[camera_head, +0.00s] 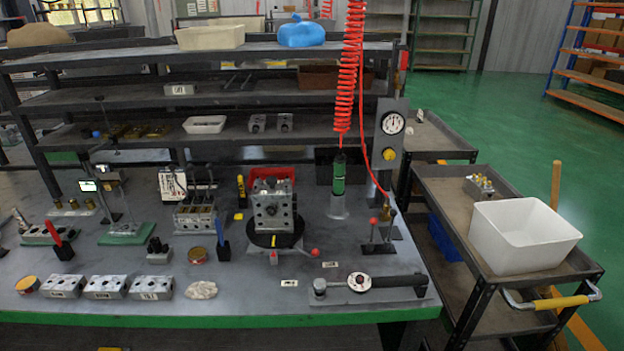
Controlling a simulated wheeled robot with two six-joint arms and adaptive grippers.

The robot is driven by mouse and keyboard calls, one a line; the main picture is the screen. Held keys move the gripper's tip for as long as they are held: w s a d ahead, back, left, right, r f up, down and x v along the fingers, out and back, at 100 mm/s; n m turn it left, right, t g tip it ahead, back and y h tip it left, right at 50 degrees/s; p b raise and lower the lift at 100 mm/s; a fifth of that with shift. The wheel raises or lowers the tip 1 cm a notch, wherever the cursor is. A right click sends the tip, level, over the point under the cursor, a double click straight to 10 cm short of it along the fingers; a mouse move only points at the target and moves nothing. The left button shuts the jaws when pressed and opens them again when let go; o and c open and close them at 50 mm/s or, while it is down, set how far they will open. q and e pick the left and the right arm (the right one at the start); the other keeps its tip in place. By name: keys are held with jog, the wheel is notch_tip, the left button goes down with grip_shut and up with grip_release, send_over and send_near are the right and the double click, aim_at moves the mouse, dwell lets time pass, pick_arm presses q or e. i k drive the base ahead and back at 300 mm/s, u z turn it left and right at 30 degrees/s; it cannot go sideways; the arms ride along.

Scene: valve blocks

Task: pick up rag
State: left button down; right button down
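A crumpled off-white rag (201,290) lies flat on the grey workbench (240,308) near its front edge. It sits just right of a row of small metal valve blocks (151,288). Nothing covers it. Neither of my grippers shows in the head view.
A round fixture holding a valve block (272,205) stands behind and right of the rag, with red-knobbed handles. A torque wrench (362,283) lies to the right. A tin (197,255) stands behind the rag. A white bin (522,238) sits on the right cart.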

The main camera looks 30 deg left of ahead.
aim_at(201, 290)
jog(key=u, duration=1.9)
